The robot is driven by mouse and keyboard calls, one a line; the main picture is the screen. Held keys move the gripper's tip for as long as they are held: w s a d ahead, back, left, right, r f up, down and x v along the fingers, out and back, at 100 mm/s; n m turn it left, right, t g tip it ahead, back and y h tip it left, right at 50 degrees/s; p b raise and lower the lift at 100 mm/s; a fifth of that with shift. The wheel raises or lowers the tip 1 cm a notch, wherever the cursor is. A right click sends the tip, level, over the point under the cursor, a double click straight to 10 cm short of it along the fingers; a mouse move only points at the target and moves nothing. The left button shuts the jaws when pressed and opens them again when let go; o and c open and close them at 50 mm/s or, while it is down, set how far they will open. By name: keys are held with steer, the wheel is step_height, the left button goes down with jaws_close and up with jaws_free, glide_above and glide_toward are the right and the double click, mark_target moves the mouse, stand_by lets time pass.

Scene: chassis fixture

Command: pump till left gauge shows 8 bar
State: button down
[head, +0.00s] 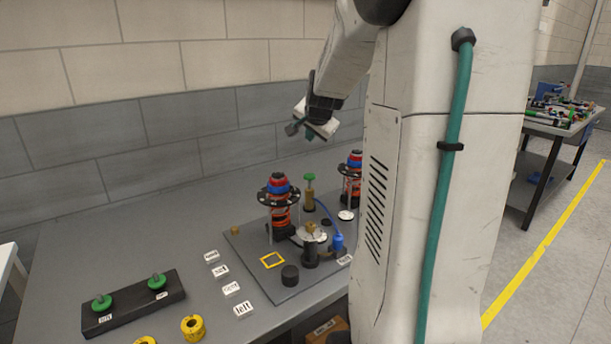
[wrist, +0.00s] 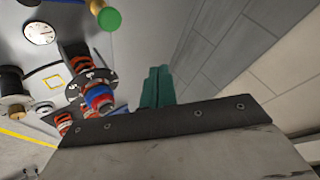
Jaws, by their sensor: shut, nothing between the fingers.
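My gripper (head: 303,131) is raised above the bench near the back wall, above and apart from the fixture. In the wrist view its teal fingers (wrist: 157,88) are together and hold nothing. A brass post with a green top (head: 309,190), seemingly the pump, stands on the fixture plate behind the front strut; its green top (wrist: 109,19) shows in the wrist view. A round white-faced gauge (wrist: 40,33) shows at the wrist view's upper left, its reading too small to tell. A small white dial (head: 346,215) lies right of the post; I cannot tell which gauge is left.
Two coil-spring struts with red and blue tops (head: 278,186) (head: 354,160) rise from the plate (head: 255,245). A blue hose (head: 326,212) runs beside the post. A dark rack with green knobs (head: 130,303), white label blocks (head: 220,271) and yellow rings (head: 193,327) lie left and front.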

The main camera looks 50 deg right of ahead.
mark_target(310, 176)
steer(key=shift+f, duration=0.1)
steer(key=shift+f, duration=4.35)
steer(key=shift+a+f, duration=0.1)
steer(key=shift+f, duration=0.3)
steer(key=shift+r, duration=0.45)
steer(key=shift+r, duration=0.1)
steer(key=shift+r, duration=2.4)
